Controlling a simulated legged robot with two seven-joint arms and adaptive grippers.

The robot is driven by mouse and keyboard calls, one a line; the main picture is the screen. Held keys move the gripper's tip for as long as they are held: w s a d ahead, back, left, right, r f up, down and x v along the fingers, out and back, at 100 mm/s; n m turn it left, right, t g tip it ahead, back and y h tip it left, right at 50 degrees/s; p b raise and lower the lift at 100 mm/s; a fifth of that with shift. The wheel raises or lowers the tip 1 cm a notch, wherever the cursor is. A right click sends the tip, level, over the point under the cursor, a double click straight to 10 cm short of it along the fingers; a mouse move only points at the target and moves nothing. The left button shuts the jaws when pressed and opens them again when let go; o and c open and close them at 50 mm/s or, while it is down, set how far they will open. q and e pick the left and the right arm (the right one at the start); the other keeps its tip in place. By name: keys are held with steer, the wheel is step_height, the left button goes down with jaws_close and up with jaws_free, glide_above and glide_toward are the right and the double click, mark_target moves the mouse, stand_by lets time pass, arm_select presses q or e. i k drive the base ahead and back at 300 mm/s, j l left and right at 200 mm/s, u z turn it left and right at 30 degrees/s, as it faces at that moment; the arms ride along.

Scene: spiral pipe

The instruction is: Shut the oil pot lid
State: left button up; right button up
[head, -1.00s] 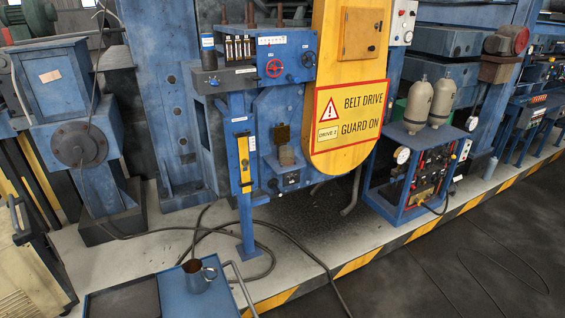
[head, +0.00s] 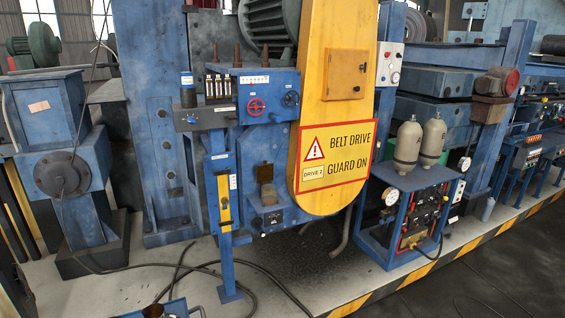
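What looks like the oil pot (head: 268,195) is a small tan, cloudy cup on the blue machine, left of the yellow guard. A dark brown square flap (head: 264,171), which seems to be its lid, stands upright behind and above the cup, so the pot looks open. The details are small and I cannot make out the hinge. Neither of my grippers shows in the head view.
A yellow belt guard (head: 335,110) stands just right of the pot. A blue post (head: 226,262) and a yellow gauge strip (head: 224,198) are at its left. Black cables (head: 265,277) lie on the floor.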

mark_target(265, 172)
steer(key=i+l+z, duration=0.1)
steer(key=i+l, duration=0.15)
steer(key=i, duration=0.2)
steer(key=i+l+z, duration=0.1)
steer(key=i, duration=0.3)
steer(key=i+l+z, duration=0.15)
steer(key=i, duration=0.3)
steer(key=l, duration=0.1)
